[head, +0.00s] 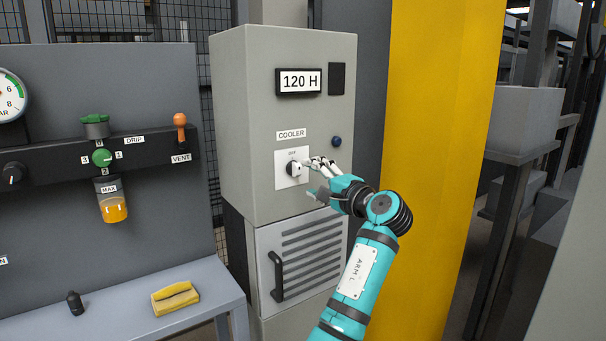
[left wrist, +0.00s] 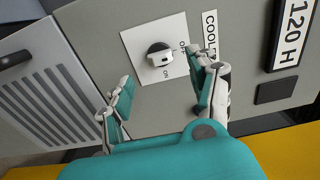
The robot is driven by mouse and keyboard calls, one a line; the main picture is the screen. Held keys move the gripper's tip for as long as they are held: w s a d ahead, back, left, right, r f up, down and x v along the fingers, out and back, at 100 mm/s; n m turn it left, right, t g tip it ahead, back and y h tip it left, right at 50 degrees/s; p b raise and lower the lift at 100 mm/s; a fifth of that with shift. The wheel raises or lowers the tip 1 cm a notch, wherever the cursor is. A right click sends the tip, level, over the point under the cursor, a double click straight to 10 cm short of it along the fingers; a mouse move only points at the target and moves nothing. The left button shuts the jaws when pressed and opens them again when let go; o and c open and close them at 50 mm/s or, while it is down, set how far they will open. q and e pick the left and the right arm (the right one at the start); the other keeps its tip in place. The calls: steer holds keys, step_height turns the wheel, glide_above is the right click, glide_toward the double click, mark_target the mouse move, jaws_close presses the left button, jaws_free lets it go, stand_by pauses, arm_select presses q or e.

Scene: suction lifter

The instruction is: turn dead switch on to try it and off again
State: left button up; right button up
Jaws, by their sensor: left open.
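The cooler switch (head: 294,169) is a dark rotary knob with a white part, on a white plate (head: 282,182) under the COOLER label on a grey cabinet. In the left wrist view the knob (left wrist: 158,56) shows whole, with OFF at its right and ON below it. I cannot tell for sure which mark it points to. My left gripper (head: 316,177) is just right of the knob in the head view. In the left wrist view the gripper (left wrist: 165,86) is open, its fingers apart on either side of the knob's line, with nothing between them. My right gripper is out of view.
The cabinet (head: 237,130) has a 120 H display (head: 299,81), a dark blue button (head: 337,142) and a lower vented door with a black handle (head: 277,277). A yellow column (head: 440,120) stands right.

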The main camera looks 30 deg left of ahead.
arm_select(q)
steer(key=v, duration=0.5)
steer(key=shift+f, duration=0.1)
stand_by(0.3)
